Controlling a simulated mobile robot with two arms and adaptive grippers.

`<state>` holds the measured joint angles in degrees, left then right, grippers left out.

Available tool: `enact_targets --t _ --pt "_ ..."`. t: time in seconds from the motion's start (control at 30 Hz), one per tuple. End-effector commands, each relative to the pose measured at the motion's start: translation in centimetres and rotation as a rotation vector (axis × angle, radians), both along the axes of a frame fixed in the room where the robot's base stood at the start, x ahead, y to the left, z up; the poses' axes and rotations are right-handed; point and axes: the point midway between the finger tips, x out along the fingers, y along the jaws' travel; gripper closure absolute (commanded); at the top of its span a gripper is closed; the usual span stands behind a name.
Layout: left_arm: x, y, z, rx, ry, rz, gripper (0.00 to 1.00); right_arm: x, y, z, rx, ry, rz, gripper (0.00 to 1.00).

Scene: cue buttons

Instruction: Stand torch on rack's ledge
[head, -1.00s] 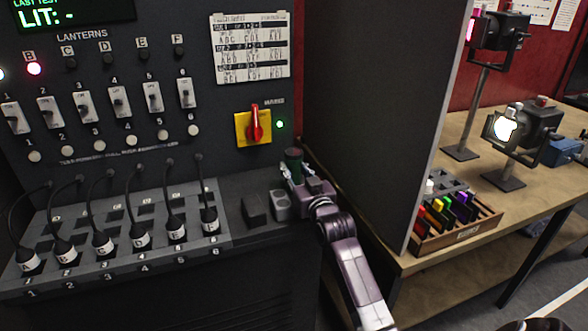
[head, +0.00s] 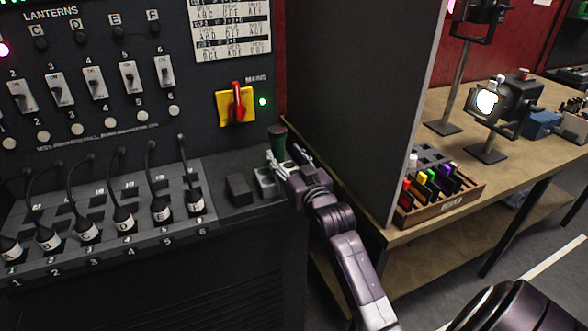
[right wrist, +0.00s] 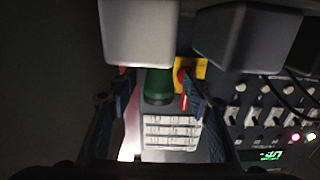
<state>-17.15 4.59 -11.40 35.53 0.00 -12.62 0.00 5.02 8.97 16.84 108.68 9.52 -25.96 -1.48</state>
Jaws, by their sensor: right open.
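The torch is a dark green cylinder with a wider top (head: 277,140). It stands upright at the right end of the rack's ledge (head: 218,172), behind two small blocks; its foot is hidden by my gripper. My right gripper (head: 287,158) is open, with one finger on each side of the torch. In the right wrist view the torch (right wrist: 158,88) shows between the two spread fingers (right wrist: 148,105), with gaps visible on both sides. My left gripper is not in view.
A black block (head: 239,189) and a grey block with holes (head: 266,182) sit on the ledge. Cables and plugs fill its left part. The yellow and red mains switch (head: 237,104) is on the panel behind. A tall dark partition (head: 350,110) stands close on the right.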

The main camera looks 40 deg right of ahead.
Motion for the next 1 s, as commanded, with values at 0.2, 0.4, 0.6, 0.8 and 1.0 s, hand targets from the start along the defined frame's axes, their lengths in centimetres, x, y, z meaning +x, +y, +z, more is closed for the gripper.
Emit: enact_targets --t 0.2,0.4,0.6,0.8,1.0 --pt "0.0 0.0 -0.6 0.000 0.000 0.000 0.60 -3.8 0.9 -0.1 -0.001 0.001 -0.001 0.54" --pt "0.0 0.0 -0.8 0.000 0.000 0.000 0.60 -5.8 1.4 -0.1 0.000 0.000 0.000 0.54" --pt "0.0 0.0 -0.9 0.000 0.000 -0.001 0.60 -6.3 1.5 0.1 0.000 -0.001 0.000 0.54" --pt "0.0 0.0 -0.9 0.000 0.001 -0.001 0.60 -6.3 1.5 0.1 0.000 -0.001 0.000 0.54" --pt "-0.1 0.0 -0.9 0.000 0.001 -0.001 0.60 -6.3 1.5 0.1 0.000 -0.001 0.000 0.54"
